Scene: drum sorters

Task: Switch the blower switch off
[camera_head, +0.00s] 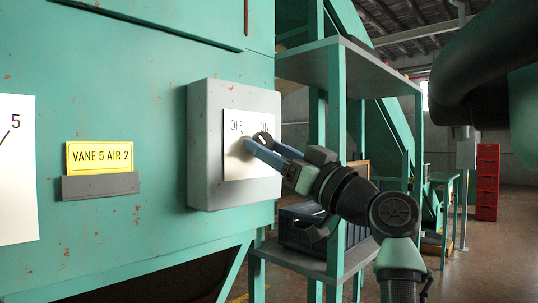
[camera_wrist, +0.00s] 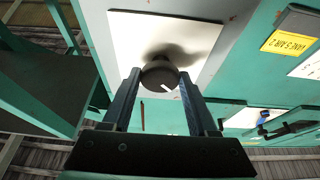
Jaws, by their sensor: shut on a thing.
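The blower switch is a dark round knob (camera_head: 262,137) with a short white mark, on a white plate (camera_head: 235,170) labelled OFF at left and ON at right. The plate is on the front of a grey box (camera_head: 205,150). My gripper (camera_head: 258,143) reaches in from the right and is shut on the knob, which is partly hidden by the fingers. In the wrist view the knob (camera_wrist: 159,75) sits between the two fingertips of my gripper (camera_wrist: 159,77), its white mark showing on its near face. I cannot tell exactly which label the mark points to.
The box is on a green machine wall (camera_head: 130,230) with a yellow label "VANE 5 AIR 2" (camera_head: 100,156) to the left. A green frame with shelves (camera_head: 335,100) stands close to the right, behind my arm. Red crates (camera_head: 487,182) stand far right; open floor lies before them.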

